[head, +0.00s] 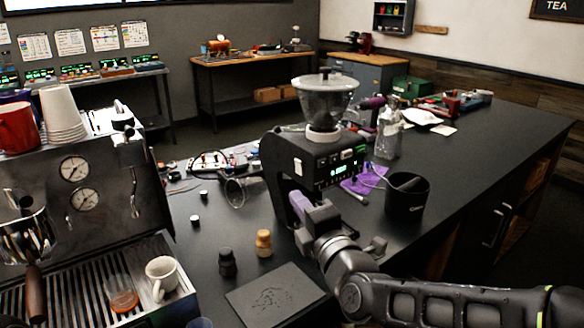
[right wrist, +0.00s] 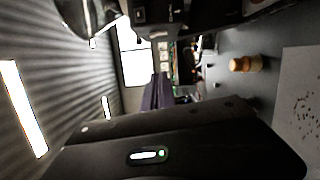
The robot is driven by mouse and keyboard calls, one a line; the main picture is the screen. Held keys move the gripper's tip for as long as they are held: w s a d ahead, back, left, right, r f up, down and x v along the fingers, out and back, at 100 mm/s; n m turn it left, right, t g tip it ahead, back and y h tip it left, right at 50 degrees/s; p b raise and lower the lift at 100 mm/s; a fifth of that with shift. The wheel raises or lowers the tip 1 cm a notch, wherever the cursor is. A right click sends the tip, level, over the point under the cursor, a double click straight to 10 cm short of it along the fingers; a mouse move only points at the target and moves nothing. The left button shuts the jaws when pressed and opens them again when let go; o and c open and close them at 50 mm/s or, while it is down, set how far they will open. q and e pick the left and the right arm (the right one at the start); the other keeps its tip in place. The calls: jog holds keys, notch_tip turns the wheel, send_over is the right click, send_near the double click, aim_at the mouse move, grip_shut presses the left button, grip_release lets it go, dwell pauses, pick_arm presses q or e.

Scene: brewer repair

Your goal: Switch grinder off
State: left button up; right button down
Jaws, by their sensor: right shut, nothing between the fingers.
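The black grinder (head: 318,152) stands on the dark counter with a clear hopper (head: 325,98) on top. Its front shows a green lit display and small buttons, and a small white switch-like patch (head: 298,167) shows on its left side. My right gripper (head: 299,204) is shut and empty, its purple fingers low beside the grinder's base; I cannot tell whether they touch it. In the right wrist view the shut purple fingers (right wrist: 158,92) show past the gripper body, with a dark part of the grinder (right wrist: 170,12) above. My left gripper is not in view.
A black cup (head: 406,200) and a glass bottle (head: 388,135) stand right of the grinder. A cork-coloured tamper (head: 264,243), a dark tamper (head: 227,263) and a flat mat (head: 275,297) lie in front. The espresso machine (head: 85,200) fills the left.

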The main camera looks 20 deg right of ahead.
jog(key=p, duration=0.2)
send_near(298, 167)
jog(key=w+a, duration=0.6)
jog(key=d, duration=0.1)
jog(key=w+d, duration=0.1)
jog(key=d, duration=0.1)
jog(key=shift+w+d+r, duration=0.15)
jog(key=shift+r, duration=0.15)
jog(key=shift+d+r+m, duration=0.1)
jog(key=shift+d+m, duration=0.2)
jog(key=shift+m, duration=0.1)
